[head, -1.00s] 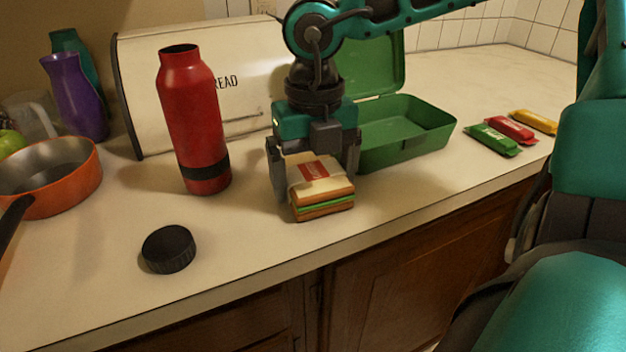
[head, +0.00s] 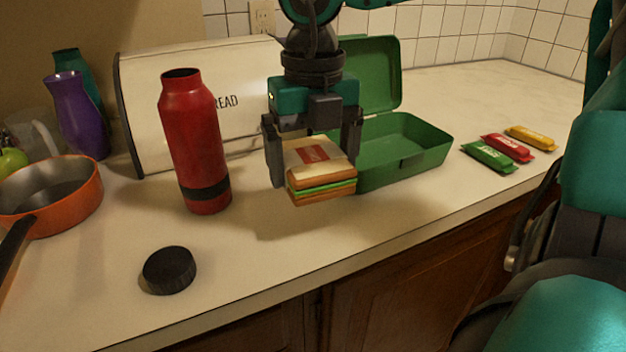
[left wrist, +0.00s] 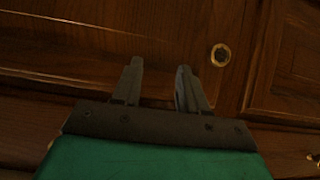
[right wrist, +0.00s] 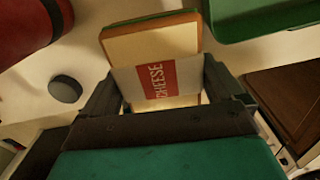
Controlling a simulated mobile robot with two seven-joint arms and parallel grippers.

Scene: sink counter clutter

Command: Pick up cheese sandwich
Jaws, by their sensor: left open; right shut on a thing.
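The cheese sandwich (head: 322,178) is wrapped in a pale paper band with a red label. My right gripper (head: 316,170) is shut on it, one finger on each side. The sandwich is held above the counter, with a shadow below it. In the right wrist view the sandwich (right wrist: 150,48) sits between the fingers of my right gripper (right wrist: 165,92), and the label reads CHEESE. My left gripper (left wrist: 160,85) is open and empty in front of brown wooden cabinet doors; it does not show in the head view.
An open green lunchbox (head: 405,150) stands just right of the sandwich. A red bottle (head: 195,140) stands to the left, with a black lid (head: 169,270) in front. Behind is a bread box (head: 140,100). An orange pan (head: 75,205) is far left. Several wrapped bars (head: 489,156) lie right.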

